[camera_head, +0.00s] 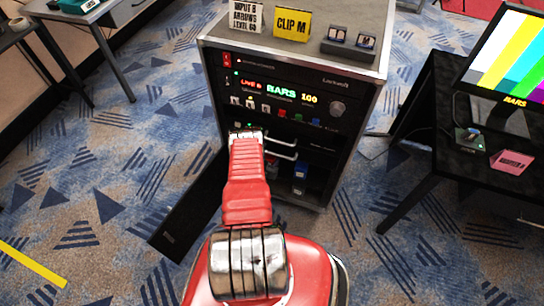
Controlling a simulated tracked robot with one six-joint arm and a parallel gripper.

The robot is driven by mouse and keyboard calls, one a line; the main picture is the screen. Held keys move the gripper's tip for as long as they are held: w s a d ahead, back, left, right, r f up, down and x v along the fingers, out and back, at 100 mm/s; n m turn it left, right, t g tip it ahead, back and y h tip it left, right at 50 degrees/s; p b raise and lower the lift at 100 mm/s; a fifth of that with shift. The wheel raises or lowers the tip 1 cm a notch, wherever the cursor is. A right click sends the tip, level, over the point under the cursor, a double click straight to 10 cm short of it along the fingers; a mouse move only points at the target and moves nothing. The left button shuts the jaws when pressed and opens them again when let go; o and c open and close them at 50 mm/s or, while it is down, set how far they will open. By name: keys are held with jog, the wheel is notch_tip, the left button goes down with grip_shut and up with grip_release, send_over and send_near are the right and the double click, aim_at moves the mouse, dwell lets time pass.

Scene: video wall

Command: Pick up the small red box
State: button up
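I cannot make out the small red box for certain. A small reddish patch (271,161) shows in the open lower bay of the equipment rack (215,90), just right of my arm and partly hidden; it may be the box. Small blue boxes (300,171) stand in the same bay, to its right. My red arm reaches forward from the bottom of the view. My gripper (246,133) is at its far end, in front of the rack's left side, below the lit panel. Its fingers are too small and foreshortened to show whether they are open or hold anything.
The rack's dark door (185,215) hangs open at the lower left, beside my arm. A black desk (455,140) with a monitor (510,60) and a pink card (511,162) stands at right. Signs, including a yellow one (291,24), stand on the rack. Patterned carpet is clear at lower right.

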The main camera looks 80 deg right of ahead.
jog(key=shift+r, duration=1.8)
jog(key=w+a, duration=0.1)
jog(key=a, duration=1.7)
jog(key=shift+w+f, duration=0.15)
jog(key=shift+w, duration=0.2)
jog(key=shift+s+d, duration=0.1)
